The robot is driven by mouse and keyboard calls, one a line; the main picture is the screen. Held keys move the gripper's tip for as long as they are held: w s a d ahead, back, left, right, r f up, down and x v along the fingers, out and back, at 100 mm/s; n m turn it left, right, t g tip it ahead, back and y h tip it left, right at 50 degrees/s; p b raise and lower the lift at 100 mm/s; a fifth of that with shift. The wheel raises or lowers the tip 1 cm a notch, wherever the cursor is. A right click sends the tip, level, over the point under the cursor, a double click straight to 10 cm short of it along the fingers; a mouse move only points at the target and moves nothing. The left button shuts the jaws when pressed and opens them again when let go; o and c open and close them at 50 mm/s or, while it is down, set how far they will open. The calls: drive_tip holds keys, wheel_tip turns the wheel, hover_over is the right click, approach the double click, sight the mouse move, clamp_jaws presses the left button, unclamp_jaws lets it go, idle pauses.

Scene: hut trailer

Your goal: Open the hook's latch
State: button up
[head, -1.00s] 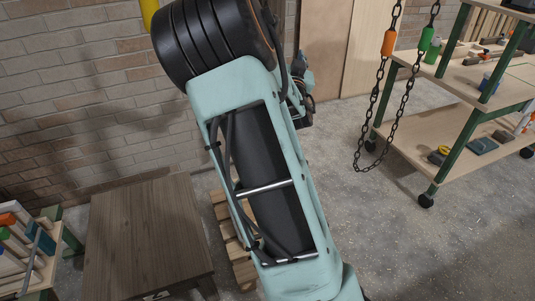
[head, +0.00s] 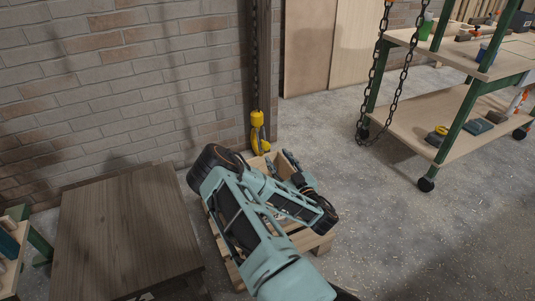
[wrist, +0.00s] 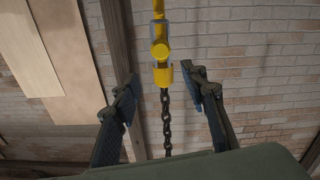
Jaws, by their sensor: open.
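The yellow hook (head: 258,135) hangs on a dark chain (head: 255,60) in front of the brick wall in the head view. In the wrist view the hook (wrist: 161,50) is at the top centre, with the chain (wrist: 167,125) running down the picture. My gripper (wrist: 160,80) is open and empty, one finger on each side of the hook and chain line, touching neither. A grey-blue piece shows around the upper yellow part. I cannot clearly tell the latch or its state. The hook's far end is cut off by the wrist view's top edge.
A wooden pallet (head: 319,240) lies below my arm, with a wooden table (head: 125,235) to its left. A second chain (head: 366,105) loops down at the right, in front of a green-framed workbench (head: 440,145).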

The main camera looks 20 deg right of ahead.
sight(266, 146)
drive_tip(key=w+b, duration=0.1)
drive_tip(key=w, duration=0.2)
drive_tip(key=w+f+b, duration=0.1)
drive_tip(key=w, duration=0.2)
drive_tip(key=w+b, duration=0.1)
drive_tip(key=w, duration=0.3)
drive_tip(key=shift+w+a+f, duration=0.1)
drive_tip(key=shift+a+f, duration=0.05)
drive_tip(key=shift+a, duration=0.1)
clamp_jaws()
